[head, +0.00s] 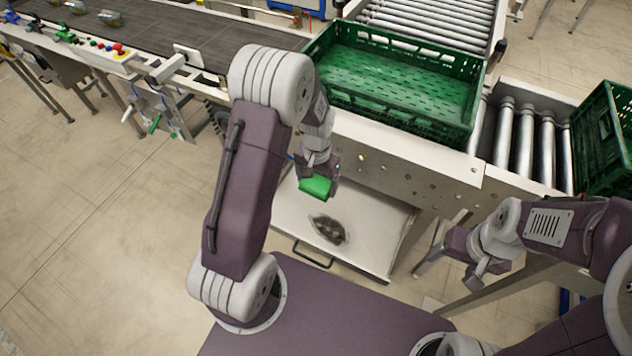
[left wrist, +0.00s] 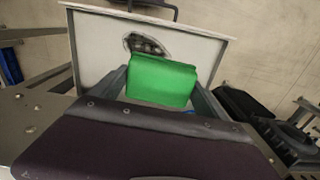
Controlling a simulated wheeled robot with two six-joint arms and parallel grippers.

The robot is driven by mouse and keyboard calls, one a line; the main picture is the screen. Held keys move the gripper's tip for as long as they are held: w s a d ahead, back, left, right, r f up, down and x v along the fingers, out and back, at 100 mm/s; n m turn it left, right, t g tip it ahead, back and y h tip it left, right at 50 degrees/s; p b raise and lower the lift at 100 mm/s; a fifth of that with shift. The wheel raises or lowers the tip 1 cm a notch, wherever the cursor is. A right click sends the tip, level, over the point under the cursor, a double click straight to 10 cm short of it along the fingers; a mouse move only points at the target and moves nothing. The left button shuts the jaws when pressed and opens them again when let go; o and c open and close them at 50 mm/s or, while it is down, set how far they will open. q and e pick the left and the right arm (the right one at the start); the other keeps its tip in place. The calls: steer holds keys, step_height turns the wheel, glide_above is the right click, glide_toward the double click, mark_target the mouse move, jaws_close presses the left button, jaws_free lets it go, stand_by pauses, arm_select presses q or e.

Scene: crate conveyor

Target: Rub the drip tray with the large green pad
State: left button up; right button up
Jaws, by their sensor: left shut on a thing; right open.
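The drip tray (head: 375,225) is a pale, flat tray below the conveyor frame, with a dark stain (head: 328,229) near its middle and a dark handle at its front. The large green pad (head: 315,187) is in my left gripper (head: 322,175), above the back left part of the tray. In the left wrist view the green pad (left wrist: 162,80) sits between the two fingers, and the tray (left wrist: 95,50) with part of the stain shows beyond it. I cannot tell whether the pad touches the tray. My right gripper (head: 465,262) is open and empty, right of the tray.
A green crate (head: 400,113) stands on the conveyor above the tray, and another green crate (head: 590,125) is at the right on rollers. The metal conveyor frame (head: 410,165) overhangs the tray's back edge. Open floor lies to the left.

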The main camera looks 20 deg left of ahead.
arm_select(q)
step_height(320, 180, down, 18)
steer(key=a+b, duration=0.1)
steer(key=b, duration=0.8)
steer(key=shift+s, duration=0.15)
steer(key=shift+a+b, duration=0.1)
steer(key=shift+b, duration=0.25)
